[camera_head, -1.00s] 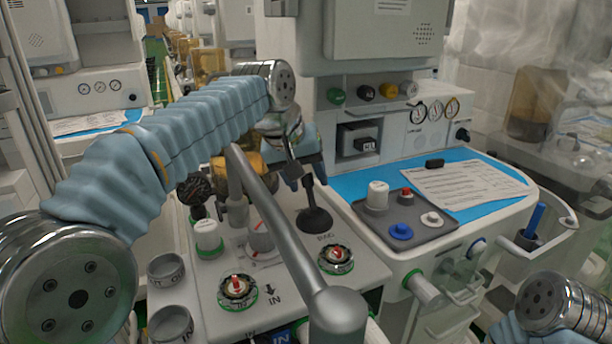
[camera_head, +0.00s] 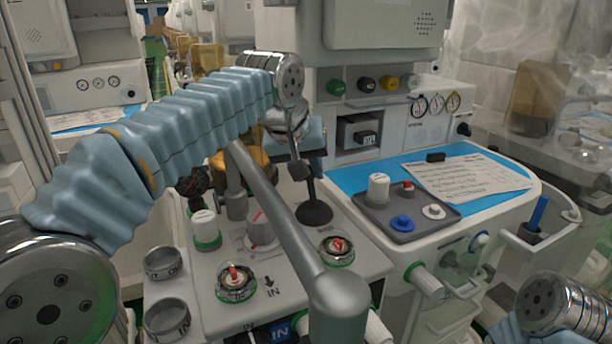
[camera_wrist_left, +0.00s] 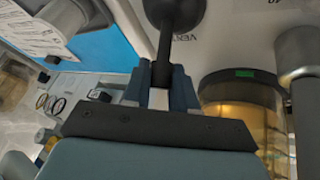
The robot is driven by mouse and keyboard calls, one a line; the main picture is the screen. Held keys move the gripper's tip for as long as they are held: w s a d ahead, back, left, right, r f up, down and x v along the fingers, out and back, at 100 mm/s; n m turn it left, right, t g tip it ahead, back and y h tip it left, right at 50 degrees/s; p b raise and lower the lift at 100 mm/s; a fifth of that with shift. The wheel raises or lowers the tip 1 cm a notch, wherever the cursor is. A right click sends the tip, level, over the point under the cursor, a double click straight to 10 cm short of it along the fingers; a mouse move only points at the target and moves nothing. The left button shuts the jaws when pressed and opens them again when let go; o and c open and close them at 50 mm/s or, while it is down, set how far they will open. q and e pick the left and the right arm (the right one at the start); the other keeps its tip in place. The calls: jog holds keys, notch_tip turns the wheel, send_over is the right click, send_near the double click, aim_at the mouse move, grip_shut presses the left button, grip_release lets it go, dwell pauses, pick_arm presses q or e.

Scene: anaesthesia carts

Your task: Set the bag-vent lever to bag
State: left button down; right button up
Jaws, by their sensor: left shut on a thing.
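The bag-vent lever (camera_head: 313,190) is a black stem with a ball-like tip area hidden by my gripper, rising from a round black base on the light grey panel. It stands close to upright. My left gripper (camera_head: 302,165) reaches down over it and is shut on its upper part. In the left wrist view the lever (camera_wrist_left: 167,45) runs between the two blue-grey fingers of my gripper (camera_wrist_left: 160,88). A "VENT" label shows beside its base there. My right gripper is out of view; only part of my right arm shows at the lower right.
Knobs with red marks (camera_head: 236,278), a white-topped knob (camera_head: 205,228) and a thick grey pipe (camera_head: 285,220) crowd the panel around the lever. To the right, a grey tray (camera_head: 408,232) and a paper (camera_head: 475,180) lie on a blue worktop (camera_head: 352,180).

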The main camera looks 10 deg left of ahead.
pick_arm(q)
jog(key=t+b, duration=0.1)
jog(key=s+d+t+y+b, duration=0.1)
jog(key=b, duration=0.1)
jog(key=shift+s+m, duration=0.15)
jog(key=shift+m, duration=0.15)
jog(key=shift+s+r+b, duration=0.1)
jog(key=shift+r+b, duration=0.1)
jog(key=shift+b, duration=0.1)
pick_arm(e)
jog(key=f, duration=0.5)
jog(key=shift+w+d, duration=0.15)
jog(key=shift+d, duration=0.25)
pick_arm(q)
jog(key=c, duration=0.9)
grip_release()
jog(key=shift+c, duration=0.2)
jog(key=d+p+v, duration=0.1)
jog(key=v, duration=1.2)
jog(key=shift+s+a+r+p, duration=0.2)
jog(key=shift+s+a+p, duration=0.2)
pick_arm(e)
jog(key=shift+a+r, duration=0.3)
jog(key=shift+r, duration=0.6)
